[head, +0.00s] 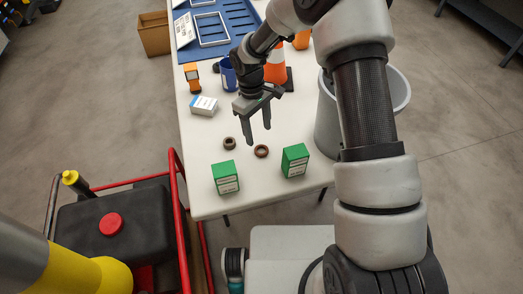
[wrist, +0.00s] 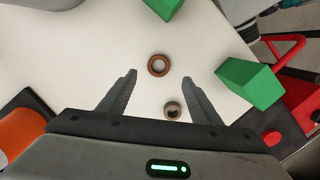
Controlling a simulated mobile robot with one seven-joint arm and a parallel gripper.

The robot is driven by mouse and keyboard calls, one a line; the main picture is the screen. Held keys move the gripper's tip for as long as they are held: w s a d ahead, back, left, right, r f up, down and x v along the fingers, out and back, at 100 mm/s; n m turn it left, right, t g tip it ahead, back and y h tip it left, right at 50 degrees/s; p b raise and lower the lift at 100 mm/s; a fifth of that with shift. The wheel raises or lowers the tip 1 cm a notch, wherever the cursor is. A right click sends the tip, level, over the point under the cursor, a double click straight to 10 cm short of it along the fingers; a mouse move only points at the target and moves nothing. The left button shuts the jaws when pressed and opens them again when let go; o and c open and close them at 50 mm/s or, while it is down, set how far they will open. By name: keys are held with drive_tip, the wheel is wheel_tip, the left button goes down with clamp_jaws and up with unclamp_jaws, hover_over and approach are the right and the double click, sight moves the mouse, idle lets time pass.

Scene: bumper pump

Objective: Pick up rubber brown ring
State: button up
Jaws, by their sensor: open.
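Two small rings lie flat on the white table. One reddish-brown ring (head: 262,156) is nearer the right green box; in the wrist view this ring (wrist: 150,67) lies just beyond and between the fingertips. The other, darker brown ring (head: 229,147) is to its left; in the wrist view it (wrist: 166,109) lies between the fingers, nearer the palm, with a greyish inside. My gripper (head: 259,136) is open and empty, pointing down above the table. In the wrist view its fingers (wrist: 160,75) are spread apart, touching neither ring.
Two green boxes (head: 226,178) (head: 295,161) stand near the table's front edge. A white box (head: 203,105), a yellow-orange device (head: 192,78), a blue mug (head: 228,74) and an orange cone (head: 275,68) stand farther back. A grey bin (head: 328,128) is right of the table.

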sight(262, 152)
drive_tip(key=f, duration=0.8)
drive_tip(key=shift+s+d, duration=0.15)
drive_tip(key=shift+d, duration=0.25)
drive_tip(key=c, duration=1.1)
